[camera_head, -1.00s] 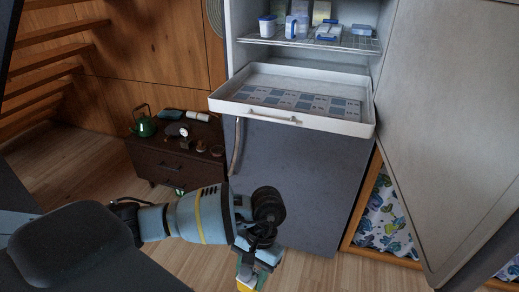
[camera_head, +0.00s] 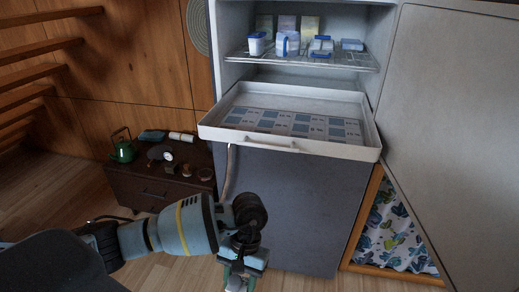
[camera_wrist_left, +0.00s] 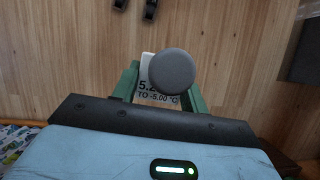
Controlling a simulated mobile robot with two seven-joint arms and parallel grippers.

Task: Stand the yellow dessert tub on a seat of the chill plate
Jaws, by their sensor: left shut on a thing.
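My left gripper (camera_head: 236,281) is low in the head view, in front of the fridge and below the drawer. My right gripper is not in view.
A wire shelf (camera_head: 301,63) above the drawer holds several blue-and-white containers (camera_head: 321,46). The open fridge door (camera_head: 440,110) stands at the right. A low dark cabinet (camera_head: 150,186) at the left bears a green kettle (camera_head: 123,151) and small things.

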